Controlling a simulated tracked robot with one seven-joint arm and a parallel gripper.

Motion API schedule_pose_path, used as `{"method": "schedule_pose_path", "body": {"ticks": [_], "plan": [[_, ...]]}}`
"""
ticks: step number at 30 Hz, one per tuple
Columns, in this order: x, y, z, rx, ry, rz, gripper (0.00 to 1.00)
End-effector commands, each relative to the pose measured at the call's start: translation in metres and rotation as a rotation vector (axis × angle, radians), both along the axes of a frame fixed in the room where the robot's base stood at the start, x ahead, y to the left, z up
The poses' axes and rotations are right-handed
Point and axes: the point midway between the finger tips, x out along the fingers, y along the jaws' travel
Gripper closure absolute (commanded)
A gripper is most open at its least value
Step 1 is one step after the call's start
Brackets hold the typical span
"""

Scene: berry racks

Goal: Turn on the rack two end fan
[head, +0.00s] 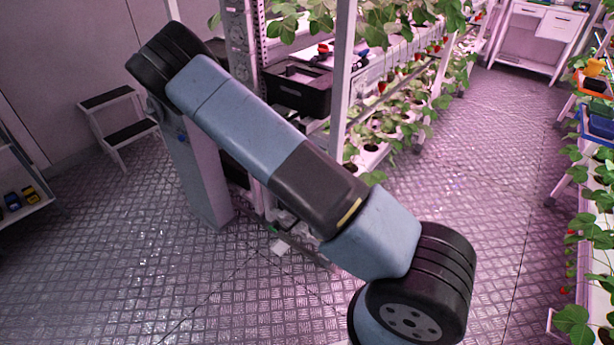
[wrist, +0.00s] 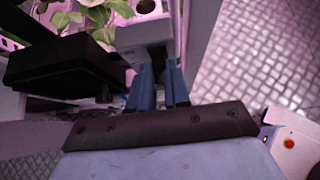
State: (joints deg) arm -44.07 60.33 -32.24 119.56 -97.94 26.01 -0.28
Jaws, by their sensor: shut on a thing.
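In the wrist view, my gripper (wrist: 159,88) has its two blue fingers close together against the lower front of a pale grey box (wrist: 145,38). Dark lettering that looks like "ON" shows on this box beside the fingers. The fingers are shut on a small part of the box, probably its switch; the fingers mostly hide that part. In the head view my gripper is hidden, and I cannot make out the fan itself.
A black crate (head: 298,90) sits on the plant rack (head: 340,75); a black box (wrist: 65,68) is close left of my fingers in the wrist view. A white box with a red button (wrist: 289,143) is at right. A step stool (head: 118,120) stands left. The aisle floor (head: 480,160) is clear.

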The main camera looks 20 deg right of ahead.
Motion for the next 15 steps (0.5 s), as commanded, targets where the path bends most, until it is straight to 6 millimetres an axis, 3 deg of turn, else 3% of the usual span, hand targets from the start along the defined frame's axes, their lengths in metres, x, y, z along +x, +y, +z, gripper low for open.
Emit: {"method": "schedule_pose_path", "body": {"ticks": [15], "plan": [[0.009, -0.001, 0.015, 0.220, 0.149, 0.008, 1.00]]}}
